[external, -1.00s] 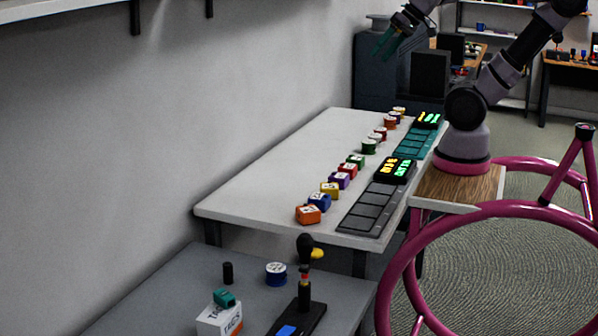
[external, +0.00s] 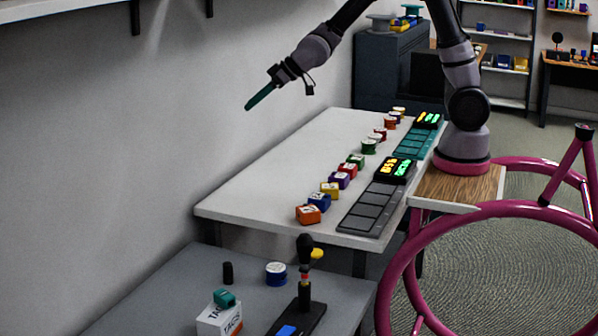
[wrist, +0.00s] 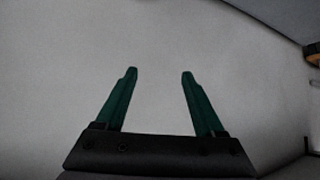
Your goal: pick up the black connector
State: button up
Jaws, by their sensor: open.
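My gripper (external: 249,105), with green fingers, is held high above the left part of the white table, in front of the wall, and points down to the left. In the wrist view my gripper (wrist: 160,73) is open with nothing between its fingers, facing a plain pale surface. I cannot make out a black connector for certain. A small upright black cylinder (external: 228,273) stands on the grey table in the foreground, well below and apart from my gripper; I cannot tell whether it is the connector.
The white table (external: 262,185) holds a row of coloured blocks and spools, a dark grey tray (external: 370,207) and a teal tray (external: 414,145). The grey table (external: 185,270) carries a blue spool (external: 276,274), a white box (external: 219,319) and a black-based stand (external: 304,295).

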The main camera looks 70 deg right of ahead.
jog(key=w+a+f+n+y, duration=0.1)
jog(key=w+a+f+n, duration=0.15)
jog(key=a+f, duration=0.5)
jog(key=n+y, duration=0.3)
jog(key=y, duration=0.1)
send_over(228, 264)
notch_tip(228, 264, down, 26)
jog(key=shift+a+r, duration=0.1)
jog(key=shift+a, duration=0.05)
notch_tip(228, 264, down, 6)
jog(key=shift+f, duration=0.25)
jog(key=shift+x, duration=1.2)
jog(key=shift+w+a+f, duration=0.15)
jog(key=shift+w+a, duration=0.05)
jog(key=shift+w, duration=0.1)
grip_shut()
